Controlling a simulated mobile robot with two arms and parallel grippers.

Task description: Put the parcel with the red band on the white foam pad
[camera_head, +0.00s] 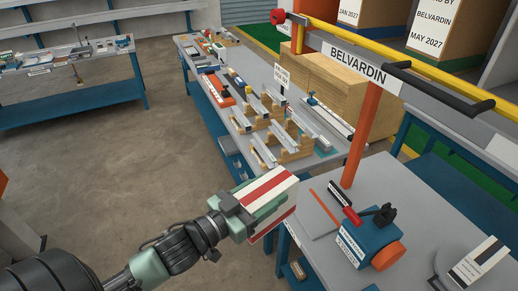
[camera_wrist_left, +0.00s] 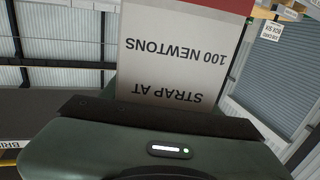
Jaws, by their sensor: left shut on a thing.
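The parcel with the red band (camera_head: 272,183) is a white box with a red stripe. My left gripper (camera_head: 256,210) is shut on it and holds it up in the air, in the lower middle of the head view. In the left wrist view the parcel (camera_wrist_left: 180,65) shows a pale face with upside-down print and a red strip at its top edge. I cannot make out a white foam pad in either view. My right gripper is not in view.
A grey-topped bench (camera_head: 385,185) at the right carries a blue device (camera_head: 368,240) with an orange end. An orange post (camera_head: 362,135) rises from it. A long bench (camera_head: 240,120) behind holds wooden jigs and metal bars. Bare floor lies at the left.

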